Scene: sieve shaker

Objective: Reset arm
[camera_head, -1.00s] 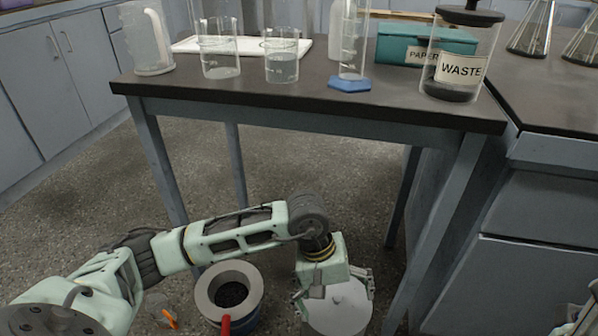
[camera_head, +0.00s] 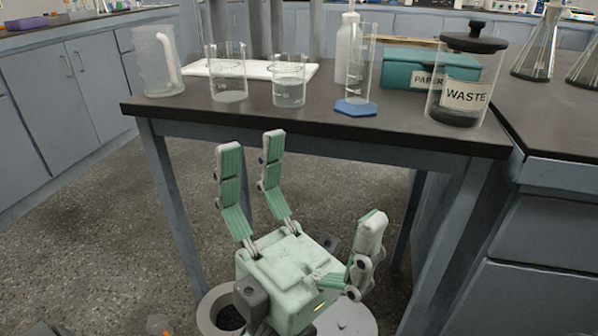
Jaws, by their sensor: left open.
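My left gripper (camera_head: 308,188) is at the lower middle of the head view, in front of the bench and below its top. Its pale green palm faces up, with two fingers rising on the left and one on the right. The fingers are spread wide, and nothing is between them. The wrist and arm behind the palm are mostly hidden. My right gripper does not show.
The dark bench (camera_head: 305,124) holds a jug (camera_head: 157,62), beakers (camera_head: 228,75), a cylinder on a blue foot (camera_head: 355,107), a teal paper box (camera_head: 408,75) and a waste jar (camera_head: 462,97). A grey-rimmed bin (camera_head: 209,312) and a pale lidded bin (camera_head: 352,318) stand below.

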